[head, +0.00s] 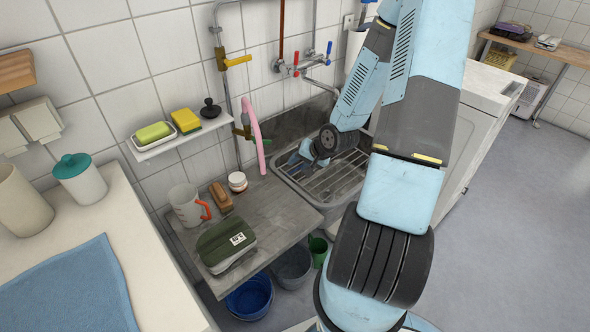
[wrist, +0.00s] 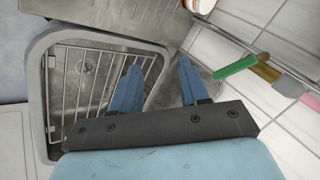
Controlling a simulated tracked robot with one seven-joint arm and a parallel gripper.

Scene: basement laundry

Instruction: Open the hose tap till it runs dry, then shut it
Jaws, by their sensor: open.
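The hose tap (head: 246,118) is a small brass tap on the wall pipe, left of the sink, with a green lever (head: 238,132) and a pink hose (head: 258,135) hanging from it. In the wrist view the green lever (wrist: 235,67) is at upper right, beside the brass body (wrist: 265,71); the pink hose (wrist: 311,100) is at the right edge. My gripper (head: 301,154) is over the sink, right of the tap and apart from it. In the wrist view its two blue fingers (wrist: 158,78) are spread with nothing between them. I see no water running.
The sink (head: 322,178) has a wire rack inside. A yellow-handled valve (head: 238,61) is higher on the pipe, and a mixer with red and blue handles (head: 305,64) is above the sink.

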